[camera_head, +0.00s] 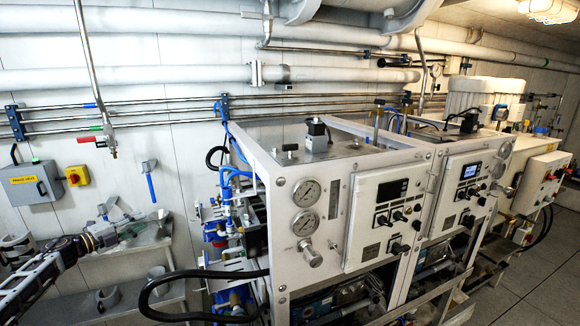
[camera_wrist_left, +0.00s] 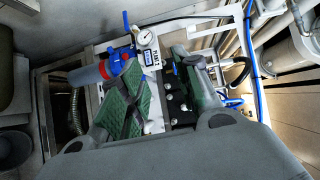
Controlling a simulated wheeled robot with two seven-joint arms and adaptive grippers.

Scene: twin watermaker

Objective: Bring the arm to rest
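My left arm (camera_head: 40,278) comes in from the lower left in the head view. My left gripper (camera_head: 135,228) is in front of the wall, to the left of the white watermaker cabinet (camera_head: 275,190). In the left wrist view, the two green-padded fingers of my left gripper (camera_wrist_left: 165,85) stand apart with nothing held between them. Beyond them are a pressure gauge (camera_wrist_left: 147,39), a blue and grey cylinder (camera_wrist_left: 88,77) and a black block. My right gripper is in neither view.
A black hose (camera_head: 150,290) loops out in front of the cabinet at its lower left. A grey switch box (camera_head: 30,184) and a yellow-red switch (camera_head: 76,176) are on the wall at left. Pipes cross the wall above. The floor at far right is clear.

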